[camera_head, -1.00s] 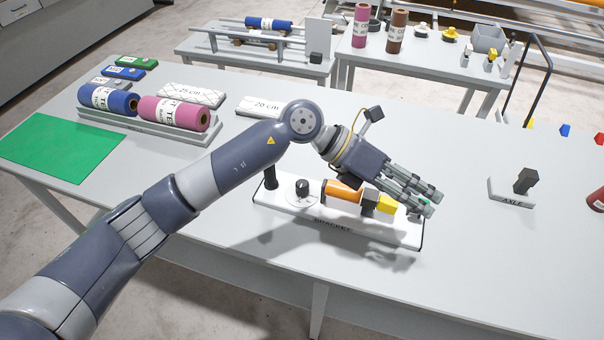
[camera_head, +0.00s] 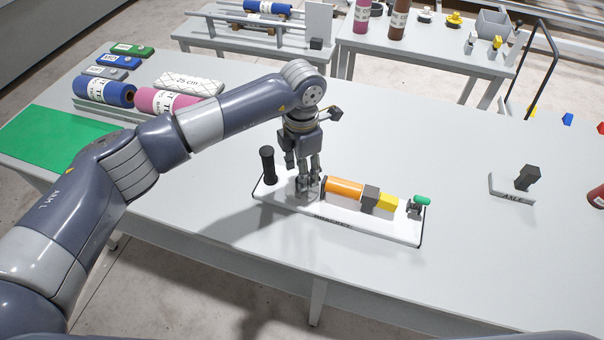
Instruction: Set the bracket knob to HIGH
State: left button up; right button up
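The white bracket (camera_head: 350,223) lies on the grey table with its label facing me. It carries a black upright handle (camera_head: 268,166), an orange cylinder (camera_head: 343,188), a dark block, a yellow piece (camera_head: 386,202) and a green-topped part (camera_head: 421,201). My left gripper (camera_head: 307,187) points straight down over the dial area, between the black handle and the orange cylinder. Its fingers reach down around the knob's place and hide the knob and its markings. I cannot tell whether the fingers touch or close on the knob. My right gripper is not in view.
An axle block (camera_head: 512,188) stands to the right. Blue and pink rolls (camera_head: 103,91), a 25 cm block (camera_head: 188,84) and a green mat (camera_head: 50,140) are at the left. The table between bracket and axle is clear. Another table (camera_head: 430,58) stands behind.

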pick_arm(q)
jog(key=shift+f+p, duration=0.35)
jog(key=shift+f, duration=1.6)
jog(key=c, duration=1)
jog(key=shift+c, duration=0.2)
